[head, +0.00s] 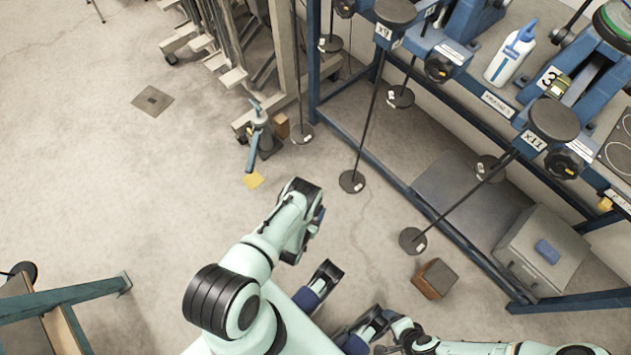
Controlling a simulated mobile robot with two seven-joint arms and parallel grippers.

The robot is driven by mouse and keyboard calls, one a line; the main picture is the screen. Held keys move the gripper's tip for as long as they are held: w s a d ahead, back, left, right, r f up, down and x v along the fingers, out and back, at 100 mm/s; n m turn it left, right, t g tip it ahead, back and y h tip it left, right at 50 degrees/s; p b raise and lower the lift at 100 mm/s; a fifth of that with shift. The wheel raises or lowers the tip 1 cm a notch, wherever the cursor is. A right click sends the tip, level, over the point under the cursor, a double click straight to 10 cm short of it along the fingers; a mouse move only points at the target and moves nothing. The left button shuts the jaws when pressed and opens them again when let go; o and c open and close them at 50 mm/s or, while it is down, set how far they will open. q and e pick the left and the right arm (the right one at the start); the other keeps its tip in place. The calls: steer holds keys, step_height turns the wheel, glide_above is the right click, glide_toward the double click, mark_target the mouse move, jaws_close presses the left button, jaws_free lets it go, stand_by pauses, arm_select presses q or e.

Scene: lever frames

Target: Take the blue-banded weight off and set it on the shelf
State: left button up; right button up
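Several dark disc weights hang low on rods from the blue lever frame (420,225). They include a front weight (412,240), a middle weight (351,181) and a left weight (302,133). I cannot make out a blue band on any of them. A grey slab low inside the frame (455,195) may be the shelf; I cannot tell. My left arm (250,258) rises from the bottom and ends in a dark part short of the rods. My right arm (470,347) lies along the bottom edge. Neither gripper's fingers can be read clearly, and I see no weight held.
A grey box with a blue item on it (540,250) stands at the frame's right end. A brown block (433,278) lies on the floor before it. A blue-grey jack-like tool (260,135) stands near the back. The floor at left is mostly clear.

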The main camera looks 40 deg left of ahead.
arm_select(q)
steer(key=shift+s+a+p, duration=0.15)
steer(key=shift+s+p, duration=0.3)
steer(key=shift+s, duration=1.4)
